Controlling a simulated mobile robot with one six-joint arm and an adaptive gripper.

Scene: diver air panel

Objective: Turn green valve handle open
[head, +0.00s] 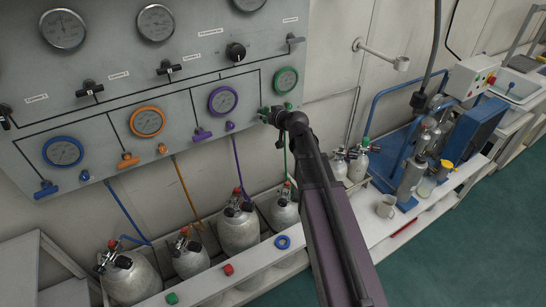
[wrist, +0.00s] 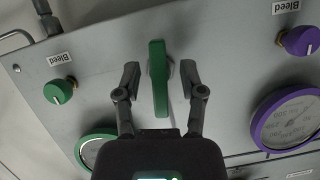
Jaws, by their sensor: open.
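The green valve handle (wrist: 159,78) is a lever on the grey panel, pointing along the middle of the wrist view. My gripper (wrist: 160,70) is open, with one finger on each side of the handle. A gap shows on both sides, so the fingers do not appear to touch it. In the head view, my gripper (head: 277,117) is at the panel below the green-rimmed gauge (head: 286,80). There it mostly hides the handle, and only a bit of green shows at its left.
A green bleed knob (wrist: 59,91) sits to the left of the handle. A purple knob (wrist: 301,41) and purple gauge (wrist: 290,118) are to the right.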

